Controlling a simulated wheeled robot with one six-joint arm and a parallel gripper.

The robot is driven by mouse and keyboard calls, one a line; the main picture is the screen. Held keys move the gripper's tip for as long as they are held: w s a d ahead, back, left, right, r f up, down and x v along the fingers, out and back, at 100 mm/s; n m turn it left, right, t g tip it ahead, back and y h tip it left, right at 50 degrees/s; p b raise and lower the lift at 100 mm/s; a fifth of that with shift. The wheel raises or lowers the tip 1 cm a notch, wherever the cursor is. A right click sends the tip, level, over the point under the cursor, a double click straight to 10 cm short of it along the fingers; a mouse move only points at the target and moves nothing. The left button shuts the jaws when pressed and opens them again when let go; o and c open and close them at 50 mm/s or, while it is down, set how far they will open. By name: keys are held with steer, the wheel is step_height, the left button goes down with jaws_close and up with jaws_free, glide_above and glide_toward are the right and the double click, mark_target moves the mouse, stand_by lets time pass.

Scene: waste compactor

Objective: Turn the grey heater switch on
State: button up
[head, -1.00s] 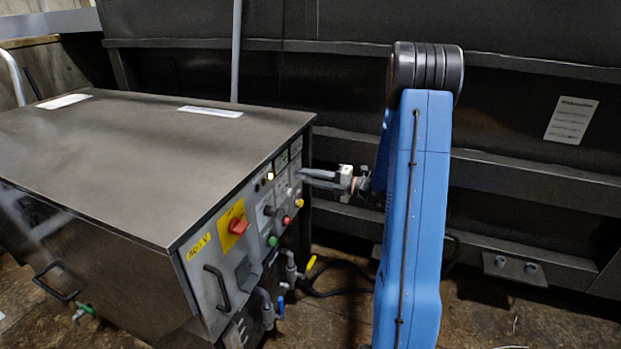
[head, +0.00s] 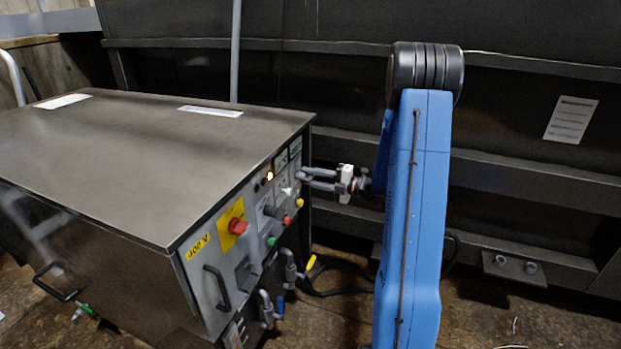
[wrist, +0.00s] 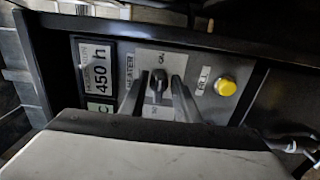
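The heater switch (wrist: 156,88) is a small dark grey knob on a light plate marked HEATER in the wrist view. It stands roughly upright in that picture. My gripper (wrist: 157,88) is open, with one finger on each side of the knob. I cannot tell whether either finger touches it. In the head view my gripper (head: 304,178) reaches the right end of the machine's front panel with its two fingers apart. The switch cannot be made out clearly there, behind the fingertips.
A yellow button (wrist: 225,85) marked FILL sits right of the switch, and an hour display (wrist: 97,53) left of it. Valves and pipes stick out below.

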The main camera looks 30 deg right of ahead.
steer(key=shift+s, duration=0.1)
steer(key=v, duration=1.7)
steer(key=shift+s+d, duration=0.1)
steer(key=shift+d, duration=0.05)
steer(key=s+a+r+n+g, duration=0.2)
steer(key=s+a+n+g, duration=0.15)
steer(key=a+n, duration=0.45)
steer(key=s+a+r+n+g, duration=0.1)
steer(key=s+a+n+g, duration=0.25)
steer(key=a+n, duration=0.45)
steer(key=s+a+r+n+g, duration=0.25)
steer(key=a+n+g, duration=0.2)
steer(key=a, duration=0.55)
steer(key=s+a+r+n+t+h, duration=0.1)
steer(key=s+n+h, duration=0.4)
steer(key=n, duration=0.8)
steer(key=s+a+r+n+t+h, duration=0.1)
steer(key=s+n+h, duration=0.5)
steer(key=s+n, duration=0.6)
steer(key=shift+a+r+n, duration=0.55)
steer(key=shift+a+r, duration=0.05)
steer(key=shift+a, duration=0.1)
